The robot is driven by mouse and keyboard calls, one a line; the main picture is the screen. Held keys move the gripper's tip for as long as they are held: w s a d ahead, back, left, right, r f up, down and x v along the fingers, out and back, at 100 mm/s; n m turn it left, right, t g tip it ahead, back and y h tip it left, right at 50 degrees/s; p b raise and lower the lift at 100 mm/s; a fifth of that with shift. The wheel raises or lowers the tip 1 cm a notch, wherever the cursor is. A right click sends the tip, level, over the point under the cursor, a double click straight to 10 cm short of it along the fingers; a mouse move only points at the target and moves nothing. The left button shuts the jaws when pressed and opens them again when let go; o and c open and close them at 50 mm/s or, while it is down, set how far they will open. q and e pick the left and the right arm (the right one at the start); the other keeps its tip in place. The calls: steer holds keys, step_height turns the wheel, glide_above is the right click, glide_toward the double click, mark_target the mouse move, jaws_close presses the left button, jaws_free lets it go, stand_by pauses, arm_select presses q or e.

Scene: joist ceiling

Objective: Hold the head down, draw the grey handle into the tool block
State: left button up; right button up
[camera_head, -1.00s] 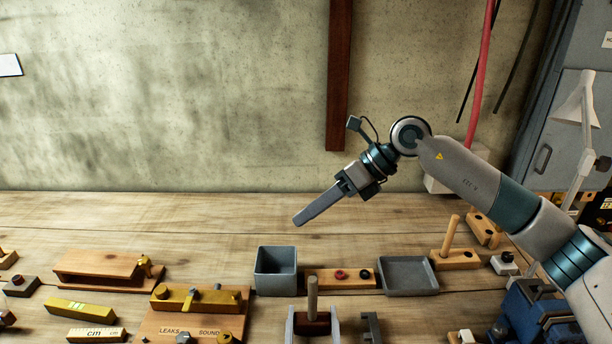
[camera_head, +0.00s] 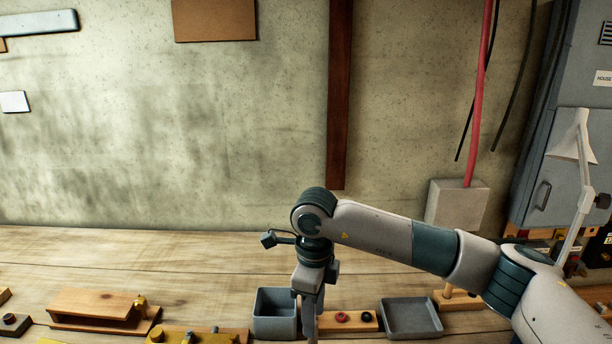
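My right gripper (camera_head: 310,332) points straight down near the bottom middle of the head view, in front of the wooden strip. Its fingertips run to the bottom edge, and I see them too narrowly to tell whether they are apart. The grey handle, the head and the tool block cannot be made out in the current view. The area below the gripper is cut off by the bottom edge. My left gripper is not in view.
A grey open bin (camera_head: 274,328) stands just left of the gripper. A wooden strip with red and black rings (camera_head: 358,325) and a shallow grey tray (camera_head: 411,319) lie to the right. A wooden stand (camera_head: 95,305) is at left. The table behind is clear.

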steer(key=shift+f, duration=0.1)
steer(key=shift+f, duration=5.9)
jaws_close()
steer(key=shift+r, duration=0.1)
steer(key=shift+r, duration=4)
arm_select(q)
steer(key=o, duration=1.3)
